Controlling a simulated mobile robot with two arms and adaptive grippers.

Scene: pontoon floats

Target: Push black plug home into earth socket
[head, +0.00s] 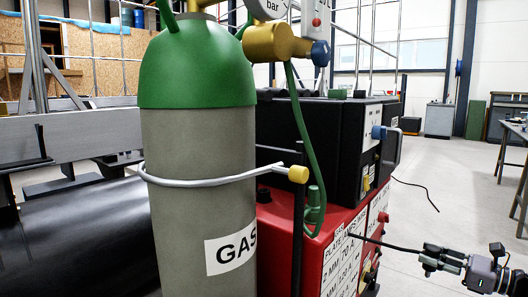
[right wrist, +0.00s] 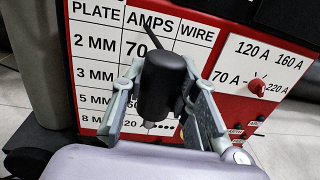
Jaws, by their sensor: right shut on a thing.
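My right gripper (head: 428,260) is at the lower right of the head view, to the right of the red welding machine (head: 341,230) and apart from its front. In the right wrist view the right gripper (right wrist: 162,72) is shut on the black plug (right wrist: 163,90), a thick black cylinder between the two grey fingers. A thin black cable rises behind the plug. The machine's front also shows in the wrist view, with an EARTH label (right wrist: 236,131) low on the right side. The earth socket's opening cannot be made out clearly. My left gripper is not in view.
A tall gas cylinder (head: 197,165) with a green top stands left of the machine. A black unit (head: 325,150) sits on top of the machine. A red knob (right wrist: 258,85) sticks out from the front panel. Floor to the right is mostly clear, with a table (head: 515,135) beyond.

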